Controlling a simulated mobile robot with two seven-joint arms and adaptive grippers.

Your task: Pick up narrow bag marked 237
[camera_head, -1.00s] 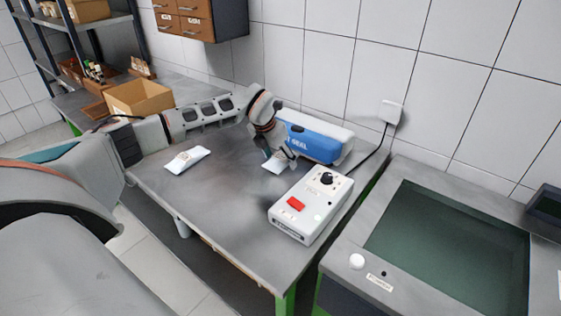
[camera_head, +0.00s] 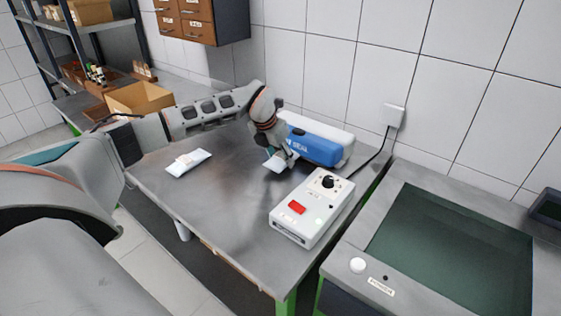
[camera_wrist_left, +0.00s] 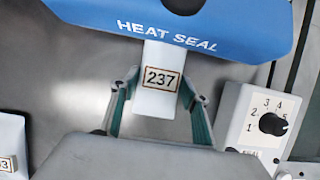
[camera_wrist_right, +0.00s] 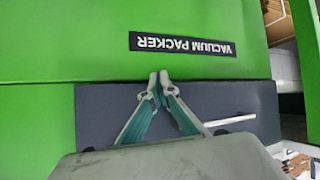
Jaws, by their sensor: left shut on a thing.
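The narrow white bag marked 237 (camera_wrist_left: 160,78) lies in front of the blue heat sealer (camera_wrist_left: 185,22), with its far end at the sealer's edge. My left gripper (camera_wrist_left: 161,86) is shut on this bag, one finger along each side, and the 237 label faces up between them. In the head view the bag (camera_head: 275,166) shows just below my left gripper (camera_head: 283,157), close to the table top. I cannot tell whether it is clear of the table. My right gripper (camera_wrist_right: 158,83) has its fingertips together, empty, in front of a green panel lettered VACUUM PACKER (camera_wrist_right: 184,45).
Another white bag (camera_head: 188,163) lies on the table's left part; its label is only partly readable in the left wrist view (camera_wrist_left: 8,163). A control box (camera_head: 312,207) with knob and red switch stands right of my left gripper. A cardboard box (camera_head: 140,98) sits behind.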

